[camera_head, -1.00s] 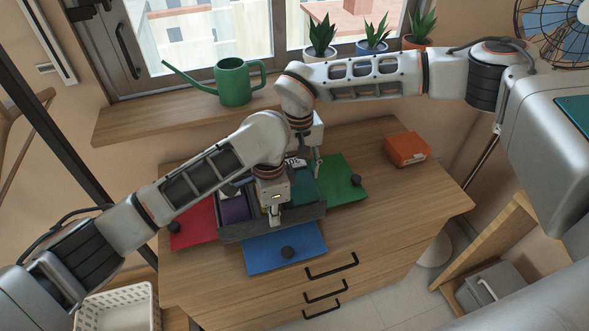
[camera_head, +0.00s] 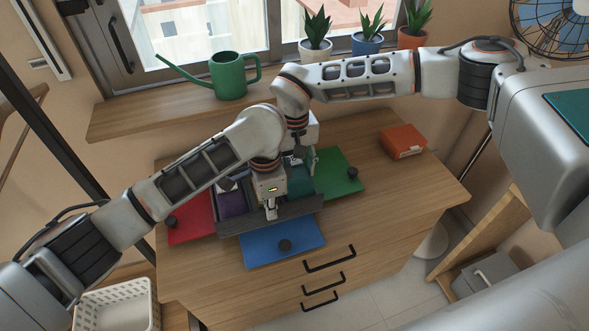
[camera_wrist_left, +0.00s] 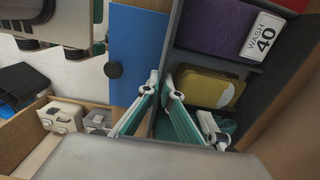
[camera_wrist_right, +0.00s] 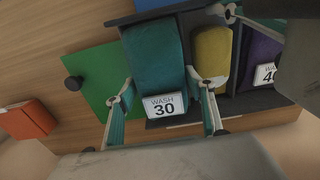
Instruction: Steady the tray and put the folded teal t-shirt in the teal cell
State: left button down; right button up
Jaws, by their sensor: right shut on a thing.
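The dark grey tray (camera_head: 230,226) sits on the wooden dresser top, with purple, yellow and teal cells side by side. The folded teal t-shirt (camera_wrist_right: 155,55) is at the teal cell, behind the "WASH 30" label in the right wrist view. My right gripper (camera_wrist_right: 158,78) is shut on it, one finger on each side. I cannot tell whether the shirt rests on the cell floor. My left gripper (camera_wrist_left: 162,82) points down at the tray's front wall, its fingertips close together on either side of that wall. It also shows in the head view (camera_head: 270,210).
A purple folded item (camera_wrist_left: 215,25) and a yellow one (camera_wrist_left: 208,88) lie in the other cells. Red (camera_head: 190,222), blue (camera_head: 284,242) and green (camera_head: 338,174) panels with dark knobs surround the tray. An orange box (camera_head: 402,141) stands at right.

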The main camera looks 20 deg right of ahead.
aim_at(294, 167)
jog(key=shift+f, duration=1)
jog(key=o, duration=1.3)
jog(key=shift+c, duration=0.2)
jog(key=shift+r, duration=3)
pick_arm(q)
jog(key=c, duration=2.2)
grip_release()
jog(key=shift+r, duration=0.1)
